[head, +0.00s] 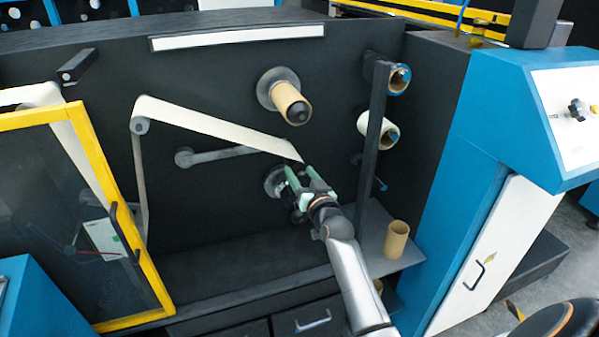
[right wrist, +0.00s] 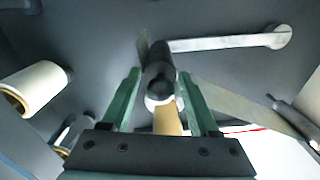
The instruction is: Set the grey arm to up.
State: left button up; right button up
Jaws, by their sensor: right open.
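The grey arm (head: 222,155) lies nearly level on the dark machine panel, its rounded end at the left. Its right end passes behind the free end of the pale web (head: 225,128). The grey arm shows at the upper right of the right wrist view (right wrist: 225,43). My left gripper is not in view.
A cardboard core (head: 290,104) sits on a spindle above my gripper. A dark upright post (head: 374,135) and a white roll (head: 372,127) stand to its right. A loose core (head: 396,240) stands on the shelf. A yellow-framed door (head: 150,262) is at the left.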

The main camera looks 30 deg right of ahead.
jog(key=shift+w+d, duration=0.2)
jog(key=shift+w, duration=0.45)
grip_shut()
dwell(1.1)
